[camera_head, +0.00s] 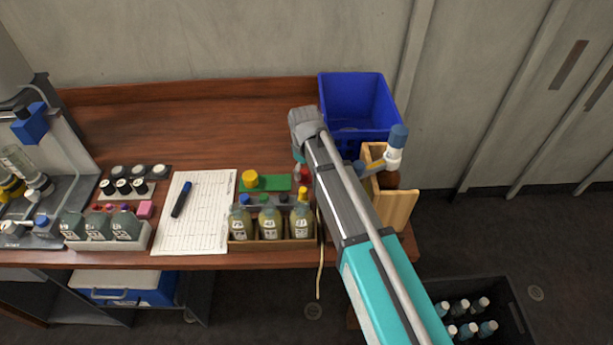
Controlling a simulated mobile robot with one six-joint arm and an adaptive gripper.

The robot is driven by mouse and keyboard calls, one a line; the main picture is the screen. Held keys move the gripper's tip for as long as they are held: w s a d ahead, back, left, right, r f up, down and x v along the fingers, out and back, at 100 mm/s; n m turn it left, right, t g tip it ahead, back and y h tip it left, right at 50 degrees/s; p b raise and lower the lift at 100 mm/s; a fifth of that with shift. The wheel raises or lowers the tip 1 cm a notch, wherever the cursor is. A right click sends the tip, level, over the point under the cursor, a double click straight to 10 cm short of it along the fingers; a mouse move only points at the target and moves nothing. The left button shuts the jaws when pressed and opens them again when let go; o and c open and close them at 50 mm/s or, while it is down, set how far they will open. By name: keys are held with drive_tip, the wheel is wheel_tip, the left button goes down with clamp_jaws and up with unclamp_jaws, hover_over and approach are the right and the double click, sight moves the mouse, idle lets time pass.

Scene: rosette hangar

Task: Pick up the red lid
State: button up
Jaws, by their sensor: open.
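The red lid (305,174) shows as a small red patch at the right end of the green mat (275,184), close beside my arm. Part of it is hidden by my arm and wrist. My gripper (298,171) points down from the wrist, right at the lid. It is open, but its fingers are small and mostly hidden, so I cannot tell whether they are around the lid or just above it. A yellow lid (249,178) sits on the left part of the same mat.
A wooden rack of bottles (270,243) stands in front of the mat. A blue bin (358,100) is behind, and a wooden box (396,211) is to the right. A paper sheet with a marker (181,199) lies left. The table's back left is clear.

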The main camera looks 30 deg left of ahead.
drive_tip(key=c, duration=0.9)
drive_tip(key=shift+r, duration=0.15)
wheel_tip(320, 180, up, 3)
drive_tip(key=p, duration=0.3)
drive_tip(key=s+d+r+p, duration=0.3)
drive_tip(key=s+r+p, duration=0.6)
drive_tip(key=s, duration=0.4)
drive_tip(key=shift+s+r+p, duration=0.35)
drive_tip(key=shift+p, duration=0.15)
